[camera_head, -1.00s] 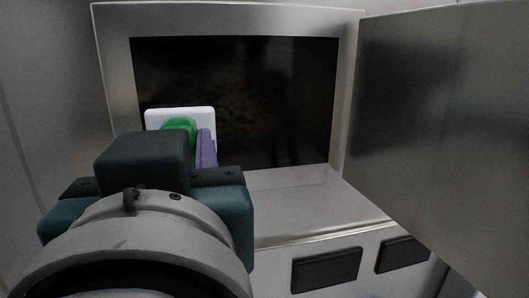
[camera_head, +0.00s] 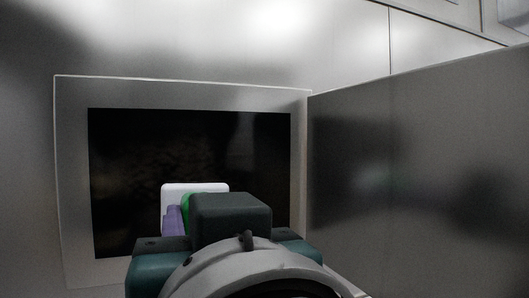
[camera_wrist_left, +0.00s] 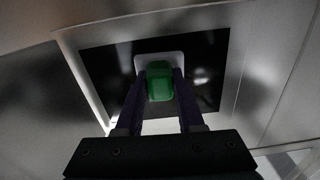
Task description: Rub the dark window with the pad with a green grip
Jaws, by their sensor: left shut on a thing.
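The dark window (camera_head: 190,145) is a black rectangle set in a metal frame, ahead of me in the head view. It also shows in the left wrist view (camera_wrist_left: 103,68). The white pad (camera_head: 194,188) has a green grip (camera_wrist_left: 159,84). My left gripper (camera_wrist_left: 160,88) is shut on the green grip, with one purple finger on each side. The pad's white face is turned to the window and lies over its lower part in the head view. I cannot tell whether it touches the glass. My left wrist hides the window's lower right part. My right gripper is not in view.
A large metal panel (camera_head: 420,180) stands out at the right of the window frame (camera_head: 180,92). Plain metal wall (camera_head: 220,40) lies above the frame.

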